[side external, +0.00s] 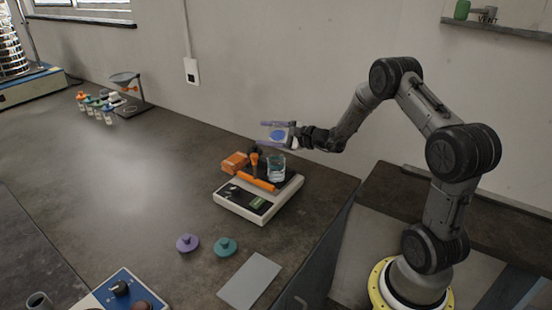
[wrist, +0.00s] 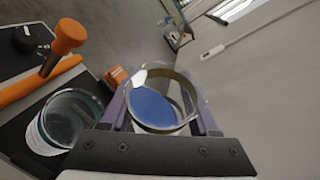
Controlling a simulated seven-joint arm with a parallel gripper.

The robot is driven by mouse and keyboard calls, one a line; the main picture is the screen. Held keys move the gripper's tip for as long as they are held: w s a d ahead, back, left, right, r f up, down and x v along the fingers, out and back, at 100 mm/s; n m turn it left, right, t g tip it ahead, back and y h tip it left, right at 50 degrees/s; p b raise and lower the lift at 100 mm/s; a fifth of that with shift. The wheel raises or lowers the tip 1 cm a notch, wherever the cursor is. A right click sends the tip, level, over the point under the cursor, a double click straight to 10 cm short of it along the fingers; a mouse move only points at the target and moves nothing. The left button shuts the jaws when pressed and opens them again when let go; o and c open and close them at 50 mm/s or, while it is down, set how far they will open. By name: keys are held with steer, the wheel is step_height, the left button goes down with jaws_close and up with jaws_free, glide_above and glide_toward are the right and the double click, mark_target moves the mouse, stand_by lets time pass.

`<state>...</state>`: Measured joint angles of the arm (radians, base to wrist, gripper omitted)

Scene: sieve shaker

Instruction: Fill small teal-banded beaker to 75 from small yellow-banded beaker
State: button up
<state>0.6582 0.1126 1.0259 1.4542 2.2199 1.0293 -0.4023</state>
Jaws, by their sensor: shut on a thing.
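The small teal-banded beaker (side external: 276,168) is clear glass and stands upright on the right part of the scale. In the wrist view this beaker (wrist: 66,122) is at the lower left, with a teal rim line and a whitish patch; I cannot make out its fill level. My gripper (side external: 277,135) is above it and shut on a second glass beaker (wrist: 160,98), which has a yellowish band and blue contents. The held beaker looks tilted, with its blue contents showing inside. No stream between the beakers shows.
The white scale (side external: 236,200) carries orange parts (side external: 236,163) beside the teal-banded beaker. A purple lid (side external: 187,243) and a teal lid (side external: 225,246) lie in front, near a grey plate (side external: 250,280). Several small bottles and a funnel stand (side external: 126,80) are far left. The bench's middle left is clear.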

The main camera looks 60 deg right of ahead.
steer(key=shift+r+n+t, duration=0.3)
steer(key=shift+r+n, duration=0.05)
steer(key=shift+n, duration=0.25)
stand_by(1.4)
steer(key=shift+f+n+t, duration=0.3)
steer(key=shift+f+n, duration=0.05)
steer(key=shift+n, duration=0.25)
stand_by(2.5)
steer(key=shift+r+m, duration=0.35)
steer(key=shift+m, duration=0.05)
steer(key=shift+f+m+g, duration=0.2)
steer(key=shift+m+g, duration=0.3)
steer(key=shift+m, duration=0.1)
steer(key=shift+w+d+f+m+g+y, duration=0.1)
steer(key=shift+d+f+m+g+y, duration=0.15)
steer(key=shift+f+m+g, duration=0.55)
steer(key=shift+w+d+f+m+y, duration=0.1)
steer(key=shift+w+d+m+y, duration=0.1)
steer(key=shift+d+m, duration=0.15)
steer(key=shift+w+d+f+m+y, duration=0.1)
steer(key=shift+w+d+m, duration=0.1)
steer(key=shift+m, duration=0.25)
steer(key=f, duration=0.1)
steer(key=d+f+m+g, duration=0.1)
steer(key=f, duration=0.1)
steer(key=w+d+f+m+y, duration=0.1)
steer(key=shift+f, duration=0.2)
steer(key=shift+w+d+f+m+g+y, duration=0.25)
steer(key=shift+d+m+g+y, duration=0.2)
steer(key=shift+m, duration=0.45)
